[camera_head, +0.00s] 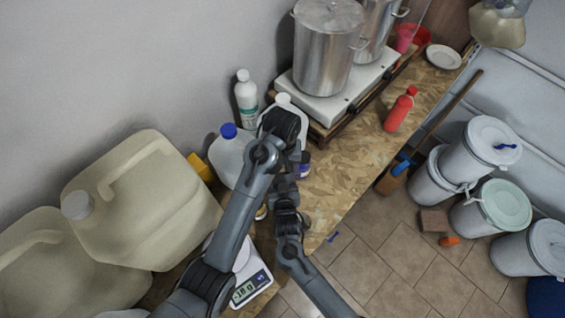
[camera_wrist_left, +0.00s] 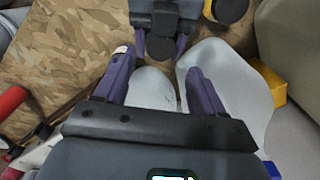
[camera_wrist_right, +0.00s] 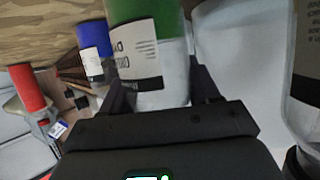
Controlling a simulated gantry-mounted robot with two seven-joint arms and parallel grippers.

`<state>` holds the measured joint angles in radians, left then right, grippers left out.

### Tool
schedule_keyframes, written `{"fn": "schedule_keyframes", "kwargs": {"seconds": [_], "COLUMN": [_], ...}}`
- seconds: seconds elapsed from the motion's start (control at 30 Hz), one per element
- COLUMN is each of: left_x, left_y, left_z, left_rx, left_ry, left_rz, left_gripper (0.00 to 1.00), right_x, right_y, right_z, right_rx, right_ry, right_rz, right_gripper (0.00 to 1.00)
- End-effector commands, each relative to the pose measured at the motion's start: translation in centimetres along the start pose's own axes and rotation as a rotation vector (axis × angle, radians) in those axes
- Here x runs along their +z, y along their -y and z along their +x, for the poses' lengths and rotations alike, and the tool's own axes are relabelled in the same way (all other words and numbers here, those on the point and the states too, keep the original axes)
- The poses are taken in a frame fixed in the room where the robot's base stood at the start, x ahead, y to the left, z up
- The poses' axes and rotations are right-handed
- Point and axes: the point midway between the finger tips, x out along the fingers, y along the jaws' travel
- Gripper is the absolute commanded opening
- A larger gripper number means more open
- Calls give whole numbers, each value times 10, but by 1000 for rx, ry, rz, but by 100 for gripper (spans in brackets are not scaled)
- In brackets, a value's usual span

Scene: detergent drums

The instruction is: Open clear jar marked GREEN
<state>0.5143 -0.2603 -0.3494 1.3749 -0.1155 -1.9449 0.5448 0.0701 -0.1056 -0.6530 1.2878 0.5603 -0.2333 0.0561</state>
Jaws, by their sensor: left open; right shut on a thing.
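The jar (camera_wrist_right: 147,60) with a green part and a white label with dark lettering stands between the fingers of my right gripper (camera_wrist_right: 158,88) in the right wrist view. The right gripper is shut on it. My left gripper (camera_wrist_left: 160,80) is open, its purple fingers spread to either side of a pale rounded shape (camera_wrist_left: 152,90), which may be the jar's top. My right gripper also shows just ahead in the left wrist view. In the head view my left gripper (camera_head: 288,168) is above the table and the arms hide the held jar.
A blue-marked jar (camera_wrist_right: 95,50) stands beside the green one. White jugs (camera_head: 228,158) stand close by the grippers. A white bottle (camera_head: 246,100), a red bottle (camera_head: 400,110), steel pots (camera_head: 322,55) and a scale (camera_head: 252,285) share the table. Large beige canisters (camera_head: 140,205) crowd the left.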

Motion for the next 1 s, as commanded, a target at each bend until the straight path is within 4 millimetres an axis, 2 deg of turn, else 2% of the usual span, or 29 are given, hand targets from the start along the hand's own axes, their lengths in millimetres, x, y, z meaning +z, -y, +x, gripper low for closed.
{"fn": "schedule_keyframes", "kwargs": {"seconds": [0.53, 0.73, 1.0], "left_x": [1, 1, 1], "left_y": [1, 1, 1], "left_z": [65, 74, 74], "left_rx": [-3, -1, -1], "left_ry": [4, 2, 2], "left_rz": [-5, -4, -4], "left_gripper": [69, 69, 69], "right_x": [0, 0, 0], "right_y": [0, 0, 0], "right_z": [0, 0, 0], "right_rx": [0, 0, 0], "right_ry": [0, 1, 0], "right_rz": [0, 0, 0], "right_gripper": [0, 0, 0]}}
